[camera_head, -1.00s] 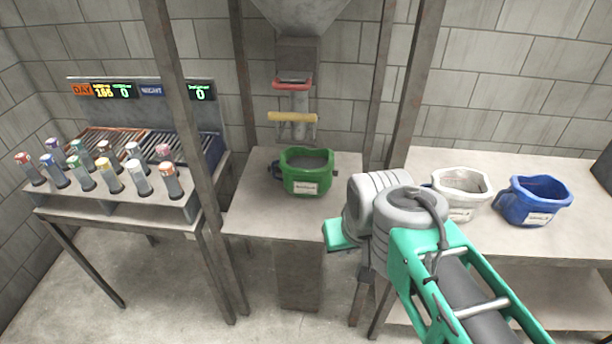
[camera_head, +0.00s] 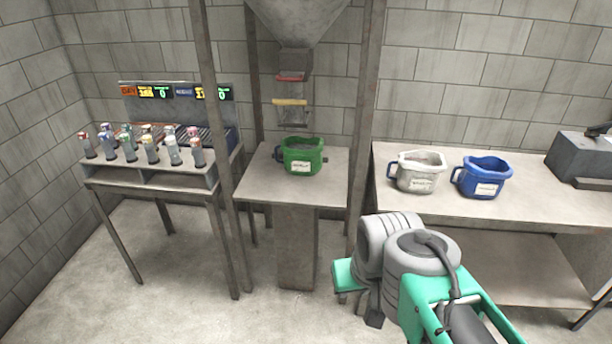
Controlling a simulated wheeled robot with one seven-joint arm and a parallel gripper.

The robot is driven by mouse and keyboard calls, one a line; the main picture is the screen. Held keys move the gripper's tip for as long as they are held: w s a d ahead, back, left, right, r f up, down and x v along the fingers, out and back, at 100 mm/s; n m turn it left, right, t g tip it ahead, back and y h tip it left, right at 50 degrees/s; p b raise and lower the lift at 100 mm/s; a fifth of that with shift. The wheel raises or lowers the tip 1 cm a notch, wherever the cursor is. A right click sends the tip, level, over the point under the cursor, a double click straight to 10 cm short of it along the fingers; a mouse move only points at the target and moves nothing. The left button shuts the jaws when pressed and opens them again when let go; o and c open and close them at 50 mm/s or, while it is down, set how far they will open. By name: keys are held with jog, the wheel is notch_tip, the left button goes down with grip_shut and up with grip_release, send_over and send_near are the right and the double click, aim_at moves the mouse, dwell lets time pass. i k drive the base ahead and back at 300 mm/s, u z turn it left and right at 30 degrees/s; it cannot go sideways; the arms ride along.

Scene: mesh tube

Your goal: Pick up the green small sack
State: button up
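The green small sack (camera_head: 302,157) is an open-topped green container with a white label and grey contents. It stands upright on a small metal table under the hopper, left of the picture's middle. My arm, green and grey, reaches in from the lower right and stays apart from the sack, below and to its right. My gripper's fingers cannot be made out; a dark part (camera_head: 374,318) shows at the lower end of the arm's grey joints.
A hopper (camera_head: 309,22) with red and yellow handles hangs above the small table (camera_head: 258,187), between metal posts. A white sack (camera_head: 417,172) and a blue sack (camera_head: 483,177) stand on the right bench (camera_head: 535,206). A rack with several capped tubes (camera_head: 150,150) stands left.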

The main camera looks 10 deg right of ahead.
aim_at(302, 156)
jog(key=u, duration=0.75)
jog(key=i, duration=1.1)
jog(key=z, duration=0.75)
jog(key=i, duration=1.45)
jog(key=z, duration=0.15)
